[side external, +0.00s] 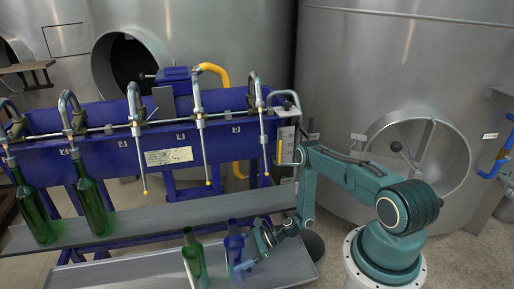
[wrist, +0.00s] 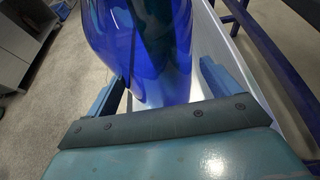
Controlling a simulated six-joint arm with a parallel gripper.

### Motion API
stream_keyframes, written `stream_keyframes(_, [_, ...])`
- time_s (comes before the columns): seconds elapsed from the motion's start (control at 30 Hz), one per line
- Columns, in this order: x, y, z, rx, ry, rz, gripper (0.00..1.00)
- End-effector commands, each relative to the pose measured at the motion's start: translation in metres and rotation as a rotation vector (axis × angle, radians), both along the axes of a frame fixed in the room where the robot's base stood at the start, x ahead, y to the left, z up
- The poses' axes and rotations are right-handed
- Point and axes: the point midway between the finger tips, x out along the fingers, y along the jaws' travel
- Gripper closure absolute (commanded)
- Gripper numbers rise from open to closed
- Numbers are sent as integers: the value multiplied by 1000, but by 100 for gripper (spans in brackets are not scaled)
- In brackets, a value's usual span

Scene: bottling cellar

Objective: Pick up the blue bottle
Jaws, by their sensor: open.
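The blue bottle (side external: 234,243) stands upright on the lower metal tray (side external: 130,272) in the side view. In the wrist view the blue bottle (wrist: 145,50) is large and close, between the two fingers. My gripper (side external: 243,268) is low beside the bottle in the side view. In the wrist view my gripper (wrist: 160,90) is open, with one finger on each side of the bottle. I cannot tell whether either finger touches it. The bottle's neck is outside the wrist view.
A green bottle (side external: 193,258) stands on the tray just left of the blue one. Two more green bottles (side external: 93,205) stand under filling spouts on the upper shelf (side external: 150,222). The blue filling machine (side external: 110,150) is behind. A steel tank (side external: 350,80) stands at the back right.

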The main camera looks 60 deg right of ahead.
Motion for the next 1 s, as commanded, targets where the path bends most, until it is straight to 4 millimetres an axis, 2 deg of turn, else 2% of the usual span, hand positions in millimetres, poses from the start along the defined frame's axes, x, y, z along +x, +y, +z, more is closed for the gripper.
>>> stream_keyframes(0.47, [0, 0, 0, 0, 0, 1, 13])
stream_keyframes(0.77, [0, 0, 0, 0, 0, 1, 72])
stream_keyframes(1.0, [0, 0, 1, 1, -1, 0, 74])
